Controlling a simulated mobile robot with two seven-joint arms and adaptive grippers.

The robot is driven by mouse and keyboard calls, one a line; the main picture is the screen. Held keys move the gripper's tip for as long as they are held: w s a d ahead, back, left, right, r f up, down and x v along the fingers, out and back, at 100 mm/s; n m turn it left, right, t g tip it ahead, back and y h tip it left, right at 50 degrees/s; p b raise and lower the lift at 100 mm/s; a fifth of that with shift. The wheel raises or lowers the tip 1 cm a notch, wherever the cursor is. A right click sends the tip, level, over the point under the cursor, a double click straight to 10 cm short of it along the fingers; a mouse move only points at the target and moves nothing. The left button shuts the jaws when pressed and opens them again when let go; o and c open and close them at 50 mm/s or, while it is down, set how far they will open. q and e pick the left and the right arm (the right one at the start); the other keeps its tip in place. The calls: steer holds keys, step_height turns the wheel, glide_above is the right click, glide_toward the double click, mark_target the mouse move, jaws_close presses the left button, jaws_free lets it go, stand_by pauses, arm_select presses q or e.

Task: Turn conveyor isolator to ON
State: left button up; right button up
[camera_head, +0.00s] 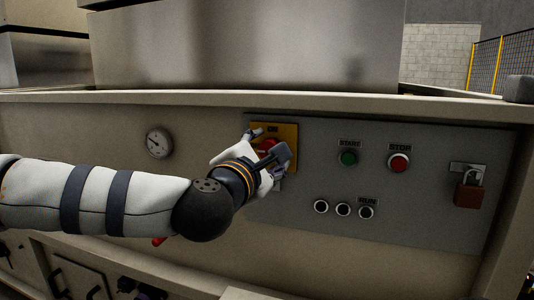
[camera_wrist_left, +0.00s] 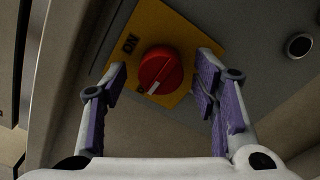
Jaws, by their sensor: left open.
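The conveyor isolator is a red rotary knob (camera_wrist_left: 160,70) on a yellow plate (camera_wrist_left: 176,27) in the left wrist view. A white mark on the knob points toward the plate's lower edge, away from the ON label (camera_wrist_left: 130,43). My left gripper (camera_wrist_left: 158,92) is open, with one purple-padded finger on each side of the knob and gaps visible between pads and knob. In the head view the yellow plate (camera_head: 290,133) sits on the grey panel, and my left gripper (camera_head: 268,150) is in front of it, hiding most of the knob. My right gripper is not in view.
Right of the plate are a green START button (camera_head: 348,158), a red STOP button (camera_head: 398,162), several small round fittings near RUN (camera_head: 343,209) and a padlock (camera_head: 469,188). A round gauge (camera_head: 159,143) is to the left. A ledge (camera_head: 330,103) runs above the panel.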

arm_select(q)
steer(key=shift+w+d, duration=0.15)
steer(key=shift+w, duration=0.25)
steer(key=shift+c, duration=0.3)
steer(key=c, duration=1.1)
